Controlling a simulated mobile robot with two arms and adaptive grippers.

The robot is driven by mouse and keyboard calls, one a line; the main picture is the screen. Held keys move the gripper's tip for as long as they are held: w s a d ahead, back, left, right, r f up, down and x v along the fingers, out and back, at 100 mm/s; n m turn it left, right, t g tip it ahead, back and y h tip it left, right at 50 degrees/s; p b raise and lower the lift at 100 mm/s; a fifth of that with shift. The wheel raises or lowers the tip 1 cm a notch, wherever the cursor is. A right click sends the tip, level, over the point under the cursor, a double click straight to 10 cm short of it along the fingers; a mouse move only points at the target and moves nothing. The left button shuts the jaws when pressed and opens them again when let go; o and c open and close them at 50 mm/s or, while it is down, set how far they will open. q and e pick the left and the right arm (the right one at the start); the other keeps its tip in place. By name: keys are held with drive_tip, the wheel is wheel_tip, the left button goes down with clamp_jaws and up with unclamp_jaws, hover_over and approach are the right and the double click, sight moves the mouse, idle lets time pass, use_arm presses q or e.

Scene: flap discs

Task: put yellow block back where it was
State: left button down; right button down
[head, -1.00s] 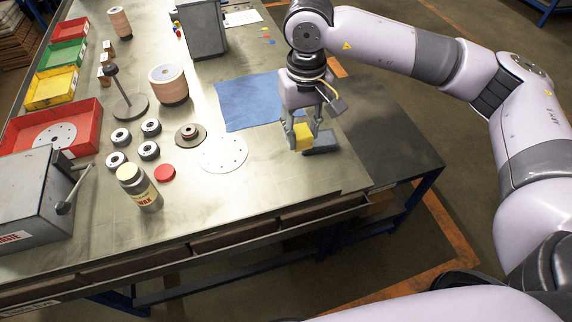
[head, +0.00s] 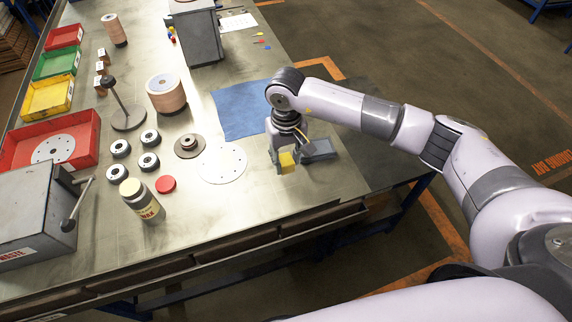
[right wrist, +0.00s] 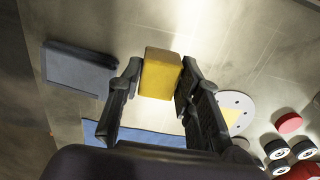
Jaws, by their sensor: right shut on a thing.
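The yellow block (head: 287,162) is between the fingers of my right gripper (head: 285,165), close to the tabletop near the right front edge of the bench. In the right wrist view the block (right wrist: 160,73) sits between the two fingertips (right wrist: 160,80), with a finger on each side. I cannot tell whether its underside touches the table. My left gripper is not in view.
A flat grey block (head: 318,150) lies just right of my right gripper; the wrist view shows it too (right wrist: 78,70). A blue cloth (head: 238,108) lies behind, and a white perforated disc (head: 222,164) lies to the left. Bare tabletop (head: 250,195) is in front.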

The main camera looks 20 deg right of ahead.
sight(286, 170)
wheel_tip(286, 170, down, 5)
drive_tip(key=shift+r+p, duration=0.1)
drive_tip(key=shift+p, duration=0.55)
drive_tip(key=shift+f, duration=0.2)
drive_tip(key=shift+f+b, duration=0.1)
drive_tip(key=shift+b, duration=0.2)
drive_tip(key=c, duration=1.2)
unclamp_jaws()
drive_tip(key=shift+o, duration=0.2)
